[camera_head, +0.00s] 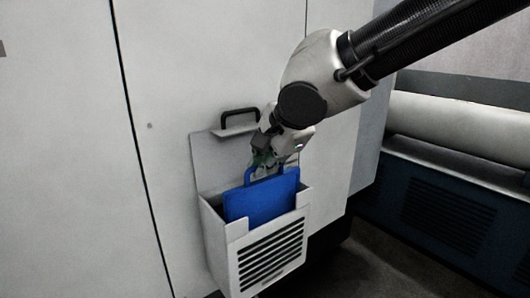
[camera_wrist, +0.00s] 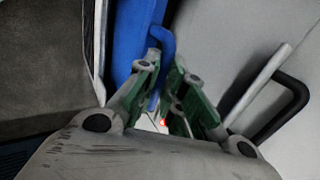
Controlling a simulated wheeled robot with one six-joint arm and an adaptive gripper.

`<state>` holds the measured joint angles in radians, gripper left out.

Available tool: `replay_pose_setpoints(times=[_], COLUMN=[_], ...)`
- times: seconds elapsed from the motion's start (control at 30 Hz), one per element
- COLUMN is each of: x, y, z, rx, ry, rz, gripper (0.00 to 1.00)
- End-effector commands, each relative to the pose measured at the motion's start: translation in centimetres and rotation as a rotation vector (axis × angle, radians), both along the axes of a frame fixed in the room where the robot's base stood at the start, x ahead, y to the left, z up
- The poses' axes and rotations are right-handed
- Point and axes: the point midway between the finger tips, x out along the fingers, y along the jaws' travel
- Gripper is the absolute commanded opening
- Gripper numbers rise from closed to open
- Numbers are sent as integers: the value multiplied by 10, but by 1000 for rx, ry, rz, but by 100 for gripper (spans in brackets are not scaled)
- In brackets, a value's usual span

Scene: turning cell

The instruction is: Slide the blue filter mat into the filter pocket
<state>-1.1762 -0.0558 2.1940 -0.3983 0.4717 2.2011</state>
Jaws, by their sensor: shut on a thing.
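The blue filter mat (camera_head: 262,202) stands upright in the head view, its lower part inside the filter pocket (camera_head: 219,241) and hidden by the pocket's front wall. Its upper part shows above the front rim. My gripper (camera_head: 264,160) is above the mat, shut on the loop handle at its top edge. In the wrist view, the blue mat (camera_wrist: 131,38) runs up from the fingers, and my gripper (camera_wrist: 165,100) has its green-padded fingers at the blue handle. How deep the mat sits cannot be seen.
The pocket hangs on a pale machine panel (camera_head: 70,150), with louvres on its front. A black bar handle (camera_head: 240,114) is on the panel above the pocket, close to my gripper. A dark blue vented unit (camera_head: 440,215) stands at the right.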

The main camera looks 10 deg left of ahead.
Motion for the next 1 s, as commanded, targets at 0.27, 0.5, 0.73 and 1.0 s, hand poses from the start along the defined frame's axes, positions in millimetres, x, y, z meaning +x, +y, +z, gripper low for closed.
replay_pose_setpoints(times=[0.27, 0.5, 0.73, 1.0], x=[0, 0, 0, 2], y=[0, -1, 0, 0], z=[-22, -40, -58, -77], rx=[-1, -2, -2, -1], ry=[-1, -1, 0, -4], rz=[0, 0, 0, -1], gripper=[0, 0, 0, 0])
